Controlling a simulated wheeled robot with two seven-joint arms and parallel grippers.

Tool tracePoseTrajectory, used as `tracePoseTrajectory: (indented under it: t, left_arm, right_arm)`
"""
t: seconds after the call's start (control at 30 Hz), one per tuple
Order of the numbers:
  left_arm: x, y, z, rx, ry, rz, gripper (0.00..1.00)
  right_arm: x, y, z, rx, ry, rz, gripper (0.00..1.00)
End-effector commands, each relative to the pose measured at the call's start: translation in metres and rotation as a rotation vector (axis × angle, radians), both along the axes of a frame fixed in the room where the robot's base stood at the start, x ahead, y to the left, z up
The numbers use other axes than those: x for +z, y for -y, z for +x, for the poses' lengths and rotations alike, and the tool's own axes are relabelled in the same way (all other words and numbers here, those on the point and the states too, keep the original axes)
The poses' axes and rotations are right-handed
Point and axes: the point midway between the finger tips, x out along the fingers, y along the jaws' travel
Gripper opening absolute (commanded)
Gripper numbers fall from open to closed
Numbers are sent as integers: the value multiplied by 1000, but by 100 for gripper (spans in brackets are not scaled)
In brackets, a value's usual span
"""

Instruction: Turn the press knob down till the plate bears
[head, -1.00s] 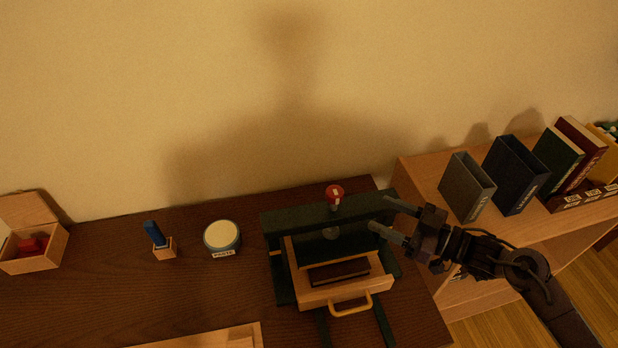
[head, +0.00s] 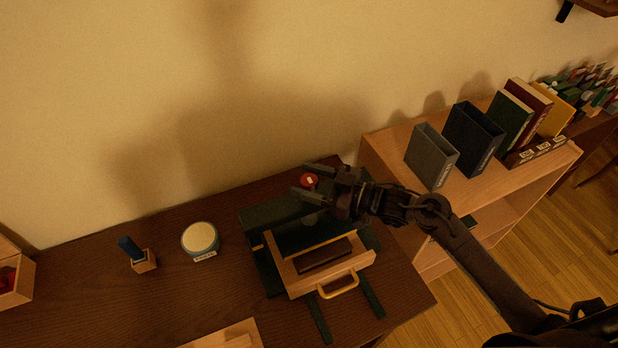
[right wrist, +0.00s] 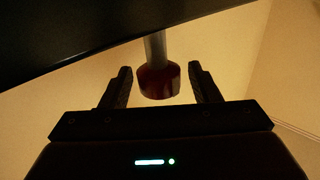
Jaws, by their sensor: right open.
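The press (head: 258,214) is a dark green frame on the dark desk, with a red knob (head: 309,181) on top. In the right wrist view the red knob (right wrist: 159,80) hangs on a grey screw shaft, between the two fingers and a little beyond the fingertips' middle. My right gripper (head: 304,180) is open, its fingers on either side of the knob; I cannot tell whether they touch it. A wooden tray with a yellow handle (head: 338,286) sits in the press and holds a dark book (head: 325,254). The plate is mostly hidden behind my gripper. My left gripper is out of view.
A paste jar (head: 200,238) and a blue-handled brush in a wooden block (head: 137,255) stand left of the press. A wooden box (head: 18,283) is at the far left. A shelf (head: 385,150) with box files and books stands to the right.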

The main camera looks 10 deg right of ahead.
Motion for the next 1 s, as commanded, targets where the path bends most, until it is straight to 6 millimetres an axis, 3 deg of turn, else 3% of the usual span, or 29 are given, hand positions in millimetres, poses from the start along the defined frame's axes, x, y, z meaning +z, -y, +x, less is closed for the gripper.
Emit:
tracePoseTrajectory:
  t: [0.13, 0.47, 0.77, 1.0]
  left_arm:
    - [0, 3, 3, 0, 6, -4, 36]
    - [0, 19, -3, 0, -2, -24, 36]
    - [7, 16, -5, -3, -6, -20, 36]
    - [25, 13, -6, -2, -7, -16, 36]
  right_arm:
    - [0, 0, 0, 0, 0, 0, 53]
    - [0, 0, 0, 0, 0, 0, 13]
    - [1, 0, -1, -43, -2, 2, 13]
    - [3, -1, -2, -187, -6, 4, 13]
